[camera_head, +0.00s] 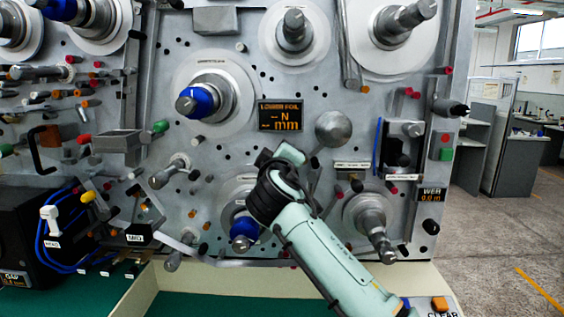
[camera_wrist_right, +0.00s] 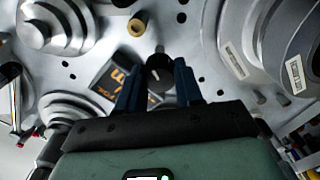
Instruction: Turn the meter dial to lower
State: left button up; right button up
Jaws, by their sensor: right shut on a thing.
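The meter dial (camera_wrist_right: 159,68) is a small black knob with a white pointer mark, seen in the right wrist view between my right gripper's blue fingers. My right gripper (camera_wrist_right: 158,88) is shut on it, with a finger on each side. In the head view my right gripper (camera_head: 278,158) reaches the panel just below the meter display (camera_head: 280,116), which reads "LOWER FOIL", "-N" and "-mm" in orange. The gripper hides the dial there. The display also shows tilted and partly covered in the right wrist view (camera_wrist_right: 108,82). My left gripper is in neither view.
The grey machine panel (camera_head: 335,90) is crowded with spindles, rollers and pegs. A blue-collared spindle (camera_head: 203,98) stands left of the display and a round grey knob (camera_head: 333,128) right of it. A second display (camera_head: 432,195) reads "WEB 0.0 m". Open floor (camera_head: 500,235) lies to the right.

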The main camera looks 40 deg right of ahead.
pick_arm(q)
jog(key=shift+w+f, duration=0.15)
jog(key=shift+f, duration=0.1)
pick_arm(e)
jog(key=shift+m, duration=0.9)
jog(key=shift+r, duration=0.1)
jog(key=o, duration=1)
jog(key=shift+a, duration=0.1)
pick_arm(q)
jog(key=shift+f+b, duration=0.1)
jog(key=shift+b, duration=0.2)
pick_arm(e)
jog(key=shift+o, duration=0.2)
pick_arm(q)
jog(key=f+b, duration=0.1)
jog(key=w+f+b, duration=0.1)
jog(key=b, duration=0.1)
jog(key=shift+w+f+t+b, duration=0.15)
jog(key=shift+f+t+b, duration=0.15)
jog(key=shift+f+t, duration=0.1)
pick_arm(e)
jog(key=v, duration=1.3)
jog(key=shift+a, duration=0.1)
